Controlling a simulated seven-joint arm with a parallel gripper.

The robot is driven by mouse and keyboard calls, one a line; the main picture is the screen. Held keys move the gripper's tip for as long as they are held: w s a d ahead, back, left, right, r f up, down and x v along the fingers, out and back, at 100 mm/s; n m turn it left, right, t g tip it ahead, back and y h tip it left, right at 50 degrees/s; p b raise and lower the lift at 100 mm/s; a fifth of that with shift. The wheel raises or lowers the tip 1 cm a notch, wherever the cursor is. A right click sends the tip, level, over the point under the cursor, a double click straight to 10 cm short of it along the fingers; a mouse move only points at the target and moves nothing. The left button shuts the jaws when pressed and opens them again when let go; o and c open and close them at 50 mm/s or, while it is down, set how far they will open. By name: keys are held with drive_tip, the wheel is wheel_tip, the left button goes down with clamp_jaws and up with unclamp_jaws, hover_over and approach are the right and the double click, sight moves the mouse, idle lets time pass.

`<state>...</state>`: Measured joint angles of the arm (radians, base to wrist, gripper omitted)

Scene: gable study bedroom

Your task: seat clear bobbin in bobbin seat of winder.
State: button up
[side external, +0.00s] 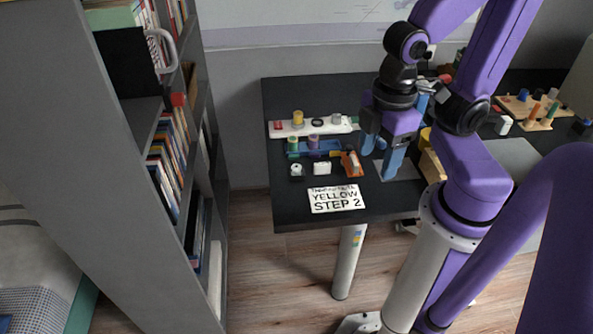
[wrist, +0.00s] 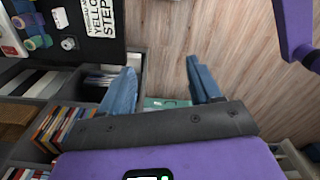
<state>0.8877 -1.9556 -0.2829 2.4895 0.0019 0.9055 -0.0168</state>
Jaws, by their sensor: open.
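The white winder (side external: 312,128) lies along the back of the black desk. It carries a yellow spool (side external: 298,118), a dark ring (side external: 318,122) and a greyish spool (side external: 337,118). A small whitish round piece with a dark centre (side external: 297,170) sits near the desk's left edge and also shows in the wrist view (wrist: 68,43). I cannot tell for certain which piece is the clear bobbin, or whether the ring is the bobbin seat. My gripper (side external: 378,162) has blue fingers, apart and empty, above the desk right of these pieces. In the wrist view, my gripper (wrist: 162,88) has only floor and shelving between its fingers.
A blue tray (side external: 318,153) holds green and purple spools in front of the winder. A white block (side external: 321,168), an orange tool (side external: 351,163) and a "YELLOW STEP 2" card (side external: 336,199) lie nearer the front. A tall bookshelf (side external: 150,120) stands left, across a floor gap.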

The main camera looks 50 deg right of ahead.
drive_tip(key=w+f+m, duration=0.2)
drive_tip(key=w, duration=0.7)
drive_tip(key=m, duration=0.4)
hover_over(296, 167)
wheel_tip(296, 167, down, 9)
drive_tip(key=f, duration=1.1)
drive_tip(key=shift+s+d+f, duration=0.25)
drive_tip(key=shift+d+f, duration=0.05)
drive_tip(key=shift+f, duration=0.05)
drive_tip(key=shift+w+a+f, duration=0.1)
drive_tip(key=shift+w+f, duration=0.05)
drive_tip(key=shift+f, duration=1.25)
drive_tip(key=shift+w+a+f, duration=0.1)
drive_tip(key=shift+w+f, duration=0.05)
drive_tip(key=shift+f, duration=1.2)
drive_tip(key=c, duration=1.1)
